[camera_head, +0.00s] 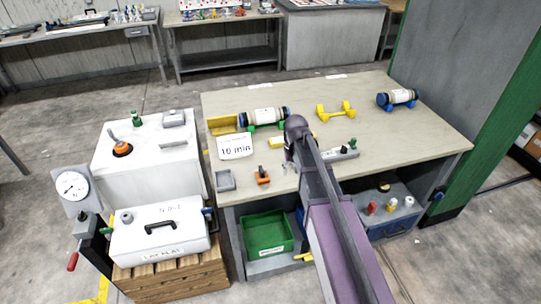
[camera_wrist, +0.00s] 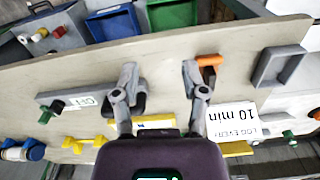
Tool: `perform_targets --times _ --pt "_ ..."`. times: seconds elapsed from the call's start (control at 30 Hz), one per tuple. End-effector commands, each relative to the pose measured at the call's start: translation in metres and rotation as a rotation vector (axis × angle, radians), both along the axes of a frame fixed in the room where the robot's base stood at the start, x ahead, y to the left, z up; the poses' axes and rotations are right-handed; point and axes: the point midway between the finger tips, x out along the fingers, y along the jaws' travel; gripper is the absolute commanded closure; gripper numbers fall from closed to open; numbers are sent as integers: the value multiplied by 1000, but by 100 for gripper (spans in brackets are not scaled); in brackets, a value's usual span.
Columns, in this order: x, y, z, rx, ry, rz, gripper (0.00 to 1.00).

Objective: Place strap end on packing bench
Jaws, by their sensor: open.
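The packing bench (camera_head: 410,135) is a pale-topped table in the middle of the head view; its top also fills much of the wrist view (camera_wrist: 100,62). My gripper (camera_wrist: 159,74) is open over the bench, with bare bench top between its fingertips and nothing held. In the head view my arm hides most of it (camera_head: 298,135). A small orange and black piece (camera_head: 262,176) stands on the bench left of my gripper. In the wrist view it is close by the right finger (camera_wrist: 209,62). I cannot tell which thing is the strap end.
Core liners (camera_head: 264,116) (camera_head: 398,97), a yellow stand (camera_head: 335,111), a "10 min" card (camera_head: 235,147) and a grey tray (camera_head: 226,180) occupy the top. A green bin (camera_head: 268,234) is below. White cases (camera_head: 160,235) stand left. The right top is mostly clear.

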Motion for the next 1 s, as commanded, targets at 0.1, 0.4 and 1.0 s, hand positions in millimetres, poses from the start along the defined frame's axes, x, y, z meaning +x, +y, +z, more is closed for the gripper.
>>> perform_targets --times 0.1,0.4,1.0 --pt "-61 -42 0 0 0 -54 44" --pt "-146 -95 0 -1 0 -144 44" --pt "-155 -102 0 -2 0 -157 44"
